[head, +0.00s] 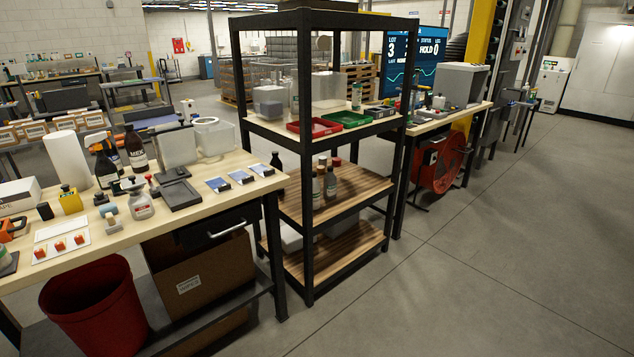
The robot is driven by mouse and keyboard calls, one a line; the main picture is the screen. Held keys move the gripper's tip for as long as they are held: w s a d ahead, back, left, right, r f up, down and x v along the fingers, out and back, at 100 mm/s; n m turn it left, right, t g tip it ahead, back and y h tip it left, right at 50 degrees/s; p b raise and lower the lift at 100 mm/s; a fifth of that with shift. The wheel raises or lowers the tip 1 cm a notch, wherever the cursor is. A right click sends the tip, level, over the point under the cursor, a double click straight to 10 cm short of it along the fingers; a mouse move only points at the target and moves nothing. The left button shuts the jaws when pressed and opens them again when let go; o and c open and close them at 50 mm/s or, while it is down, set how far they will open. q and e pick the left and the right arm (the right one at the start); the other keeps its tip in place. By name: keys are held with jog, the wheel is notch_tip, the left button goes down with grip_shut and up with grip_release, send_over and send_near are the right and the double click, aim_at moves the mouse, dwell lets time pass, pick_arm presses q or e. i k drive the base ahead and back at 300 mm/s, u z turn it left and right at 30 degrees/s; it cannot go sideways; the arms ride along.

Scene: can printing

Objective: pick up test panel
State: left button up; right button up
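Neither of my grippers shows in the head view. No thing is clearly marked as the test panel. Three small flat cards with blue and dark printing lie in a row near the right end of the wooden workbench (170,222): a left card (217,185), a middle card (241,177) and a right card (262,169). A white flat plate (60,248) with three orange-red pieces on it lies at the bench's front left. I cannot tell which of these is the test panel.
Bottles, including a brown one (136,150), a paper roll (68,158) and a dark tray (178,194) crowd the bench. A red bin (97,305) stands below. A black shelf rack (306,160) holds a red tray (314,128) and a green tray (346,119). Floor at right is clear.

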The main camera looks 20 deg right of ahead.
aim_at(239, 176)
jog(key=z, duration=1.2)
jog(key=i, duration=0.8)
jog(key=u, duration=0.8)
jog(key=i, duration=0.6)
jog(key=u, duration=0.7)
